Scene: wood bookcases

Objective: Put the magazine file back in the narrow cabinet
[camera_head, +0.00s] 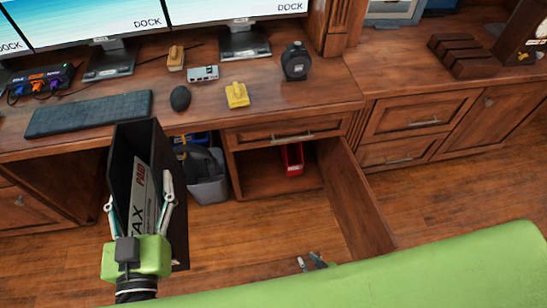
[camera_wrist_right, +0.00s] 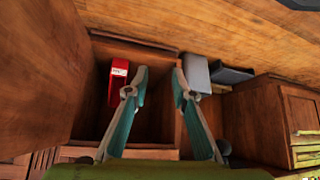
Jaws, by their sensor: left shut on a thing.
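A dark magazine file (camera_head: 181,240) with white papers marked "PAID" and "AX" is upright in my left gripper (camera_head: 139,205), raised in front of the desk. The narrow cabinet (camera_head: 262,170) under the desk has its door (camera_head: 352,195) swung open. A red file or box (camera_head: 292,157) stands inside it, and free room shows to its left. The right wrist view shows the cabinet interior (camera_wrist_right: 152,100) and the red box (camera_wrist_right: 119,82). My right gripper (camera_wrist_right: 160,74) is open and empty, facing the cabinet opening. Its fingertips (camera_head: 311,263) show low in the head view.
A grey bin (camera_head: 208,180) stands left of the cabinet under the desk. The open door juts out over the wood floor. The desktop holds a keyboard (camera_head: 88,114), a mouse (camera_head: 180,98) and a yellow item (camera_head: 237,95). Floor before the cabinet is clear.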

